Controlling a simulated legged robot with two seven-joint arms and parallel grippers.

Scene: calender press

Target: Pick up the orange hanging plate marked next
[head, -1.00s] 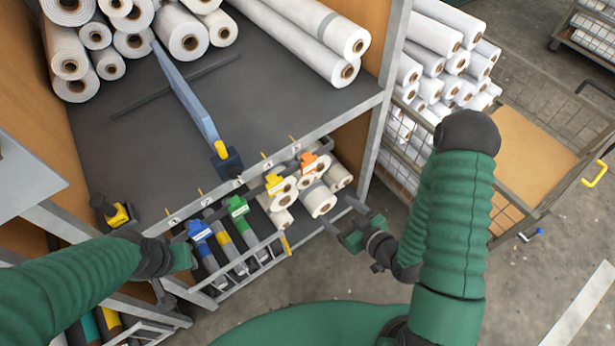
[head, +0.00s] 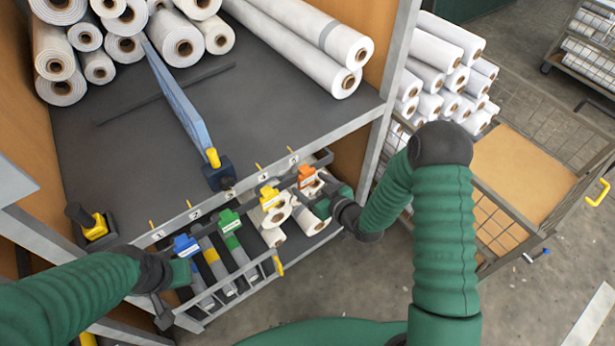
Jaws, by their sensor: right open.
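The orange hanging plate (head: 307,177) hangs at the right end of the row of colored plates below the shelf's front edge. My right gripper (head: 321,179) is open, with its fingers right at the plate's right side. I cannot tell whether they touch it or lie around it. Any mark on the plate is too small to read. My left gripper (head: 180,273) is at the lower left, near the blue plate (head: 186,246); its fingers are too hidden to tell their state.
The yellow plate (head: 270,196) and green plate (head: 230,220) hang to the left of the orange one. White rolls (head: 315,222) lie in the rack below. A numbered front rail (head: 330,139) runs above. A wire cart (head: 535,165) stands to the right.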

